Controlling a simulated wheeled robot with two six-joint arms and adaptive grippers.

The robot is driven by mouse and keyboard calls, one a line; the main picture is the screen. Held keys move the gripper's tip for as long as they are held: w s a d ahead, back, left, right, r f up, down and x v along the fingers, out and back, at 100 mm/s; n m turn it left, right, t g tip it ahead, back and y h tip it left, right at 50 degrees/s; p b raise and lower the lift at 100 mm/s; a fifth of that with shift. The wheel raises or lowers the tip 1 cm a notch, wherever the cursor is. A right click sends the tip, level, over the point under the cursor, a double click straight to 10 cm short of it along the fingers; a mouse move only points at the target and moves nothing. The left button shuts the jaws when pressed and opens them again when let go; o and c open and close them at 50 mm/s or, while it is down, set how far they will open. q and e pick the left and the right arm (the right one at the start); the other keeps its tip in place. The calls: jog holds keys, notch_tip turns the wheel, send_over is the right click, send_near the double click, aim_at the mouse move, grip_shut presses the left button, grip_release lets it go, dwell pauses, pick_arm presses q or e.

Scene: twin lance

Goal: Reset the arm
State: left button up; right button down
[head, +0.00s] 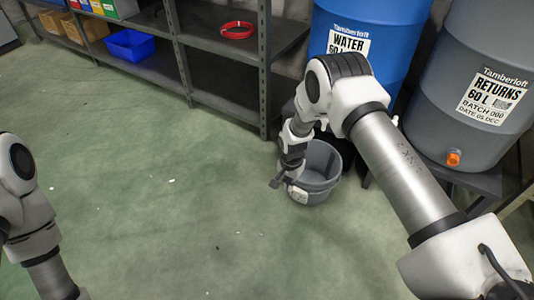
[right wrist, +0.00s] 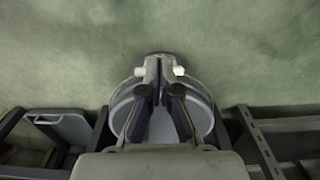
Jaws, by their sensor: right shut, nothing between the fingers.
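My right arm reaches in from the right in the head view. Its gripper (head: 282,182) hangs in front of the left side of a grey bucket (head: 322,180) on the floor. In the right wrist view the fingers of the gripper (right wrist: 160,70) are together with nothing between them, and the bucket (right wrist: 203,112) shows behind them. I cannot tell whether the gripper touches the bucket. Part of my left arm shows at the left edge of the head view, but its gripper is out of the picture.
A blue WATER drum (head: 375,25) and a grey RETURNS drum (head: 450,110) with an orange tap (head: 454,158) stand at the right. Dark shelving (head: 225,85) at the back holds a blue bin (head: 129,44) and a red coil (head: 237,30). The green floor (head: 150,170) is mostly clear.

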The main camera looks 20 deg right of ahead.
jog(key=s+a+f+n+g+p, duration=0.1)
jog(key=s, duration=0.8)
jog(key=s+a+f+n+g, duration=0.1)
jog(key=s+f+g, duration=0.1)
jog(key=s, duration=0.8)
jog(key=s+r+n+t, duration=0.1)
jog(key=s+r+n, duration=0.2)
jog(key=s, duration=0.4)
jog(key=s+r+n+t, duration=0.1)
jog(key=s+r+n, duration=0.25)
jog(key=s, duration=0.45)
notch_tip(320, 180, up, 37)
jog(key=w+n+t+p, duration=0.1)
jog(key=w+p, duration=0.1)
jog(key=p, duration=3.6)
jog(key=shift+a+f, duration=0.15)
